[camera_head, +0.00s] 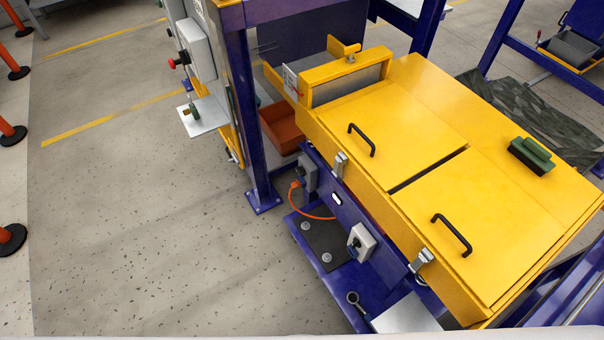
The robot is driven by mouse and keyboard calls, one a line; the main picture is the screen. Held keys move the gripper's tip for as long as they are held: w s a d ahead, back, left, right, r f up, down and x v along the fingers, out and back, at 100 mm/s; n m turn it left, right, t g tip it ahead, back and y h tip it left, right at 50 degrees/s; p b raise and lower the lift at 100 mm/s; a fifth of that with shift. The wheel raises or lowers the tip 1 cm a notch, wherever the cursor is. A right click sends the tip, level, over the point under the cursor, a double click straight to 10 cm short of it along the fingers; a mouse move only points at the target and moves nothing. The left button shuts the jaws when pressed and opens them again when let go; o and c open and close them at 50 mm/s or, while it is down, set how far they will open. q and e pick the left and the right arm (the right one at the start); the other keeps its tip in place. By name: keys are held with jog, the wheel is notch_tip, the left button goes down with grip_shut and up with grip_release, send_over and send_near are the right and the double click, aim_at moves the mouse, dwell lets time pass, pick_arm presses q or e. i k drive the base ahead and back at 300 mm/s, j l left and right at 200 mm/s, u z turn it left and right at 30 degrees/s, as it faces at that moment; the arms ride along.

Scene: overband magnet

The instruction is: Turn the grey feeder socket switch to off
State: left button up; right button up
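A grey socket box (309,174) sits on the side of the blue frame below the yellow machine, near the blue post. An orange cable (313,212) runs from its lower part and curves down to the right. A dark part shows on the left of the box, but it is too small to tell the switch position. A second, light grey box (362,242) with a dark blue knob is on the same frame, lower and to the right. Neither of my grippers is in view.
The yellow machine (428,90) has two black-handled lids and a green-black block (532,155) on top. A blue post (258,150) stands left of the socket box. A red-knobbed grey cabinet (197,50) is farther back. Open floor (140,220) lies left.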

aim_at(301, 170)
jog(key=i+j, duration=0.4)
jog(key=i+j+z, duration=0.1)
jog(key=i+j, duration=0.3)
jog(key=j, duration=0.2)
jog(key=i+j, duration=0.8)
jog(key=j, duration=0.2)
jog(key=z, duration=0.05)
